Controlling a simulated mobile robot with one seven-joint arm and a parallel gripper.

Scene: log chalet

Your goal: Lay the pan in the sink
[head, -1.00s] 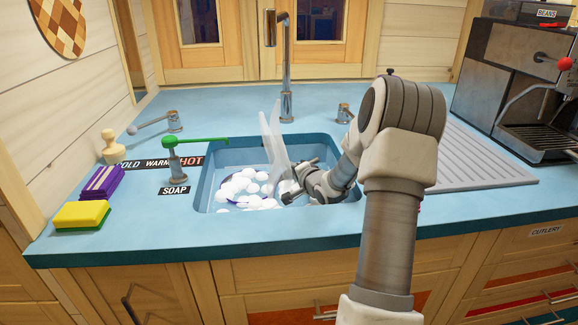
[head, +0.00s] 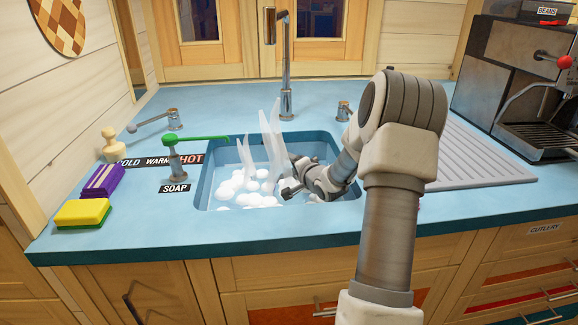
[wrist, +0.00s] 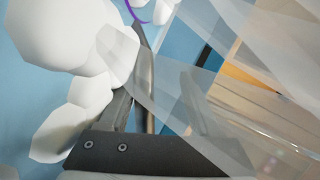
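The sink (head: 206,178) is a blue basin set in the blue counter, with white foam balls (head: 228,188) inside. Pale, see-through plumes (head: 272,145) rise from the basin. My gripper (head: 288,190) is low inside the right half of the basin, just right of the foam, pointing left. A thin purple curved edge (wrist: 133,14) shows at the top of the wrist view, beside the foam. It may be the pan's rim; no whole pan is visible.
A tall faucet (head: 286,70) stands behind the basin. A green-handled soap tap (head: 180,150) stands at its left edge. A yellow sponge (head: 82,213) and a purple block (head: 102,182) lie farther left. A ribbed drainboard (head: 480,160) and coffee machine (head: 520,80) are right.

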